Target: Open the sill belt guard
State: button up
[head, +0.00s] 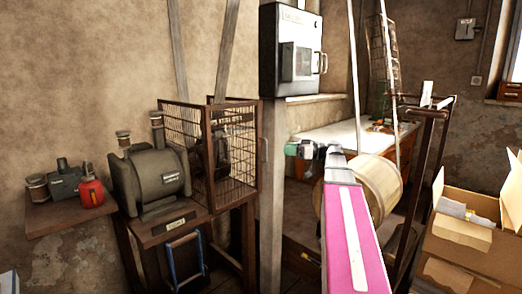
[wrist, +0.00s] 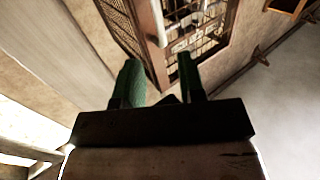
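A wire-mesh belt guard (head: 238,160) with a brown frame stands at the right end of the motor bench, around a pulley. A thin handle shows at its right edge. Its labels are too small to read, so I cannot tell if it is the sill one. Another mesh guard (head: 383,50) stands at the back right. My gripper (head: 293,148) is right of the nearer guard, apart from it in the picture. In the wrist view my gripper (wrist: 158,68) has its green fingers spread with nothing between them. A mesh panel and frame (wrist: 205,35) lie beyond the fingertips.
A grey motor (head: 150,180) sits left of the guard. A wooden drum (head: 380,185) and a cardboard box (head: 465,245) crowd the right side. A red can (head: 91,192) is on the left shelf.

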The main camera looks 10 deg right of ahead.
send_over(266, 159)
jog(key=shift+w+d, duration=0.1)
jog(key=shift+w, duration=0.2)
grip_shut()
